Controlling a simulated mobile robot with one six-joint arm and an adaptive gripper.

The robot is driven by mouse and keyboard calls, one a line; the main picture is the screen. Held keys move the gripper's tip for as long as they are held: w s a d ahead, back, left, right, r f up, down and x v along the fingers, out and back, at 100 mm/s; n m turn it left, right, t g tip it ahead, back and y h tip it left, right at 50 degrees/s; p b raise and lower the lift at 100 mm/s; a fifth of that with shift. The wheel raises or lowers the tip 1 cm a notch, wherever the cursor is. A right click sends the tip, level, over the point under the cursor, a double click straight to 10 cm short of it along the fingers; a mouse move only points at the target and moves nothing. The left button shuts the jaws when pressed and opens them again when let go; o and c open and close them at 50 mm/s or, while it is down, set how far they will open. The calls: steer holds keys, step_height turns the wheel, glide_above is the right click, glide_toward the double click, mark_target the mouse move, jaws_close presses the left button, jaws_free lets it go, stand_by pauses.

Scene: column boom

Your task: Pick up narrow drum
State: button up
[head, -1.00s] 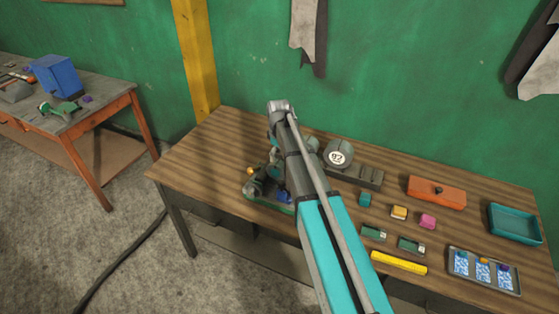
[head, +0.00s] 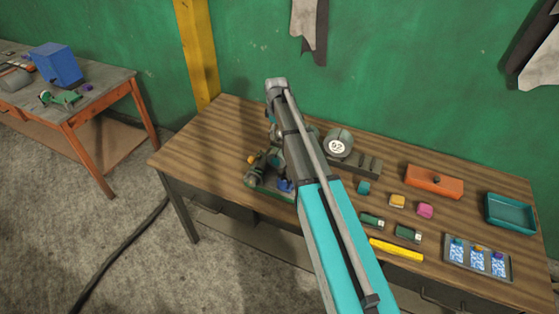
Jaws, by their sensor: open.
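A grey, round, drum-shaped piece (head: 338,143) with a white numbered disc on its face stands at the back of the wooden table, just right of my arm. It is the most drum-like thing I see, but I cannot tell for sure that it is the narrow drum. My grey and teal arm crosses the picture from the bottom right up to its elbow above the table. My gripper cannot be made out; the arm covers that area. Dark parts with an orange knob (head: 252,159) and a blue piece (head: 285,186) show left of and beneath the arm.
A dark slotted block (head: 369,165) lies right of the drum-shaped piece. Small teal (head: 363,187), yellow (head: 397,201) and pink (head: 425,210) blocks, an orange box (head: 434,181), a teal tray (head: 510,226) and a card tray (head: 479,274) fill the right side. The table's left end is clear.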

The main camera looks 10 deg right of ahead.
mark_target(278, 152)
steer(key=shift+f+b, duration=3.7)
steer(key=shift+f, duration=0.25)
steer(key=shift+d+f+b, duration=0.15)
steer(key=shift+f+b, duration=2.45)
steer(key=shift+c, duration=0.3)
steer(key=c, duration=1.3)
